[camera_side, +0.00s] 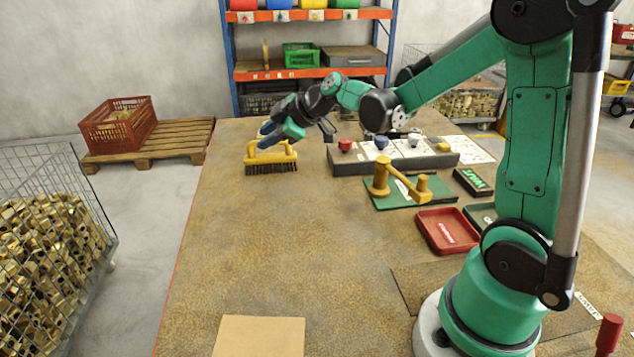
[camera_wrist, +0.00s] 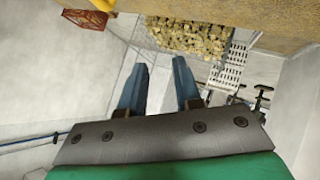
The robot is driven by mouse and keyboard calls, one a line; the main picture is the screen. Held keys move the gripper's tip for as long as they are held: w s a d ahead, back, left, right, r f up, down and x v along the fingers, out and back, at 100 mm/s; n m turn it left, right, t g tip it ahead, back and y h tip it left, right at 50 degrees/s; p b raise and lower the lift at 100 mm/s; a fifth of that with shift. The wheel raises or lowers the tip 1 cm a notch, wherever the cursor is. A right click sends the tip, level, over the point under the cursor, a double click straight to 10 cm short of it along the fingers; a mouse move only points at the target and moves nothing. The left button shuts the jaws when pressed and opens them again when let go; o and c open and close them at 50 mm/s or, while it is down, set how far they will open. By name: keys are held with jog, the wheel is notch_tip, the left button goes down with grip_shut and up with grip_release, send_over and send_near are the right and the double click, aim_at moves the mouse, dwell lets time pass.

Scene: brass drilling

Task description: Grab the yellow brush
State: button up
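The yellow brush (camera_side: 270,158) with dark bristles stands bristles-down on the far left part of the worktable, near its left edge. In the side view my gripper (camera_side: 266,136) is at the brush's upper left, with its blue fingers close to the handle. I cannot tell whether they touch it. In the wrist view my gripper (camera_wrist: 158,68) shows two blue fingers apart with nothing between them. A yellow piece, likely part of the brush (camera_wrist: 104,5), shows at the top left of that view, outside the fingers.
A grey block with coloured knobs (camera_side: 345,163) stands right of the brush. A yellow handle-like part (camera_side: 408,190) lies on a green mat, with a red tray (camera_side: 432,236) nearer. The worktable (camera_side: 260,240) is clear in front of the brush. A wire cage of brass parts (camera_side: 45,235) stands left.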

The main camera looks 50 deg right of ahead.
aim_at(270, 154)
jog(key=w+d+f+n+t, duration=0.1)
jog(key=d+f, duration=0.1)
jog(key=d, duration=0.1)
jog(key=w+d+f+n+t, duration=0.1)
jog(key=w+d+f+n, duration=0.1)
jog(key=d, duration=0.2)
jog(key=w+d+f+n+t, duration=0.1)
jog(key=d+f+n, duration=0.1)
jog(key=d, duration=0.1)
jog(key=shift+w+d+f+h, duration=0.2)
jog(key=shift+f+h, duration=0.1)
jog(key=shift+h, duration=0.1)
jog(key=shift+x, duration=2.75)
grip_shut()
